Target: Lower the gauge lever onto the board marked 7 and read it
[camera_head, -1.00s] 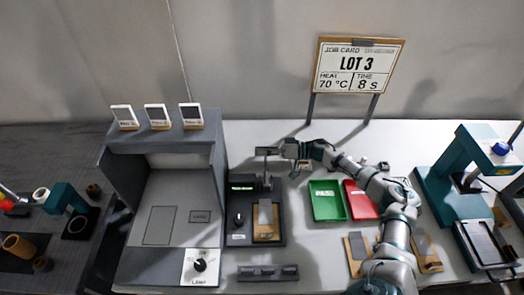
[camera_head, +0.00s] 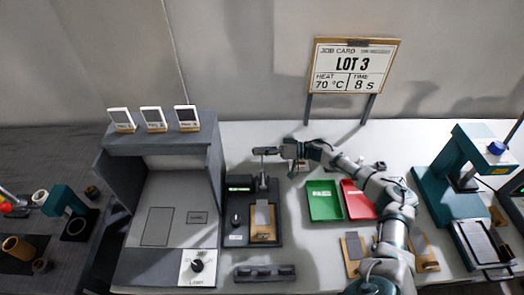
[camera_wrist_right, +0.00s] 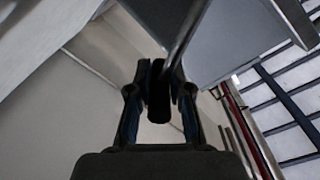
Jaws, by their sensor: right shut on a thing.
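The gauge (camera_head: 238,211) is a dark unit with a small lit green display (camera_head: 240,189), left of the bench's middle. A wooden board with a grey patch (camera_head: 263,236) lies on its base; no number on it is legible. My right gripper (camera_head: 266,151) is at the top of the gauge, above and behind the board. It is shut on the gauge lever, whose dark knob (camera_wrist_right: 158,98) shows between the fingers in the right wrist view. The lever's lower end is hard to make out, and I cannot tell whether it touches the board. My left gripper is not in view.
A grey booth (camera_head: 165,140) stands left of the gauge. A dark rack (camera_head: 265,273) lies in front. Green (camera_head: 324,202) and red (camera_head: 357,202) trays are to the right, beside more boards (camera_head: 353,262) and a teal press (camera_head: 452,175). A job card (camera_head: 352,68) stands behind.

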